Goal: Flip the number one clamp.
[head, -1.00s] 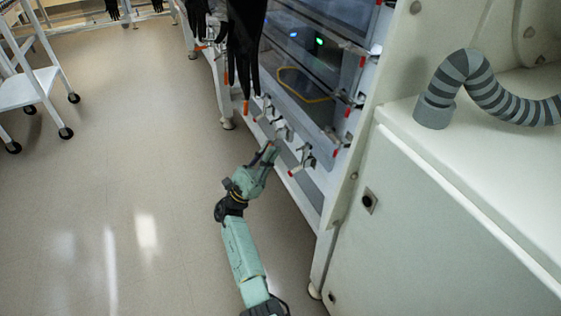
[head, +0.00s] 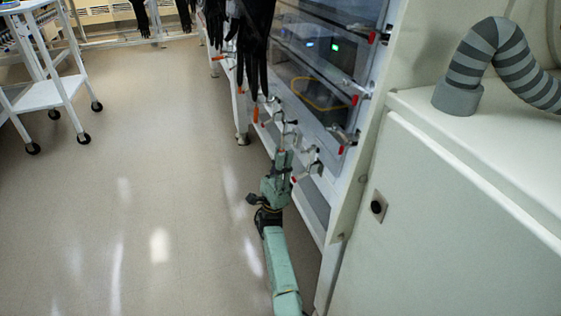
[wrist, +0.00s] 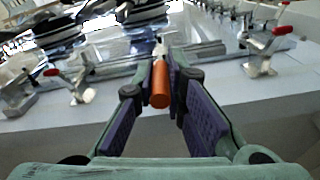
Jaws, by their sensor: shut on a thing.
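An orange clamp handle (wrist: 160,86) sits between my gripper's fingers in the wrist view, with its metal clamp body (wrist: 161,47) just behind it. My gripper (wrist: 163,82) is shut on this handle, one purple-padded finger on each side. In the head view my gripper (head: 284,155) is at the lower edge of the glovebox front, just left of a metal clamp (head: 312,160) with a red handle. In that view the held handle is mostly hidden by the fingers. I cannot read any clamp number.
Other clamps flank the held one in the wrist view: one at right (wrist: 262,50) with a red handle, and one at left (wrist: 80,88). Black gloves (head: 250,45) hang in front of the glovebox. A white cart (head: 50,95) stands far left. The floor (head: 150,200) is clear.

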